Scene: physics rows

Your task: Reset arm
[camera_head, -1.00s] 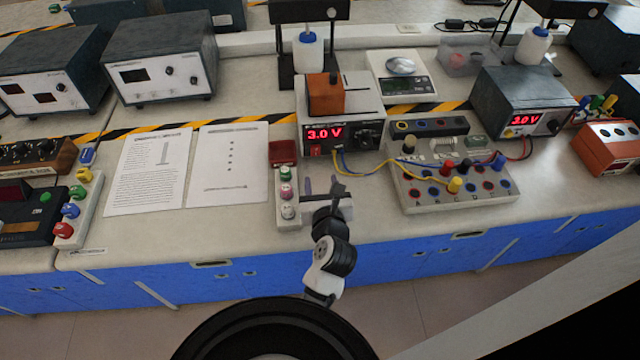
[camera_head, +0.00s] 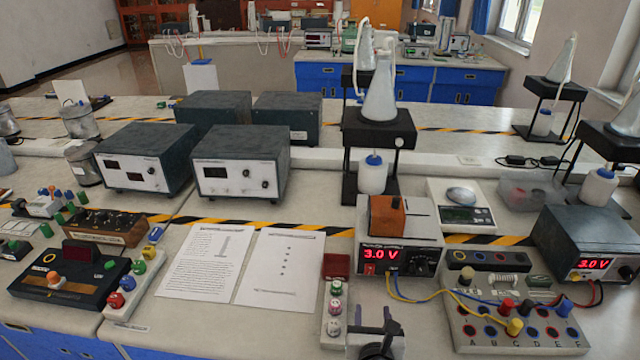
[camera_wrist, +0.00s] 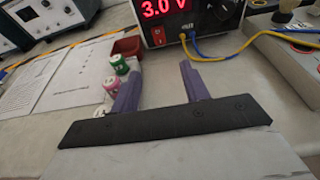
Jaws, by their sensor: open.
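My gripper (camera_head: 378,328) shows at the bottom of the head view, just in front of the power supply that reads 3.0 V (camera_head: 398,262). In the wrist view its two purple fingers (camera_wrist: 160,90) stand wide apart with nothing between them. The gripper is open and empty. A strip with green, pink and white knobs (camera_head: 333,312) stands just left of it; in the wrist view the left finger partly covers this strip. Most of my arm is out of the head view.
A terminal board with yellow and blue wires (camera_head: 515,335) lies to the right. Two printed sheets (camera_head: 205,262) lie flat to the left. Meter boxes (camera_head: 240,165), a scale (camera_head: 462,214) and a black stand with a flask (camera_head: 380,130) are behind. Bare tabletop is limited.

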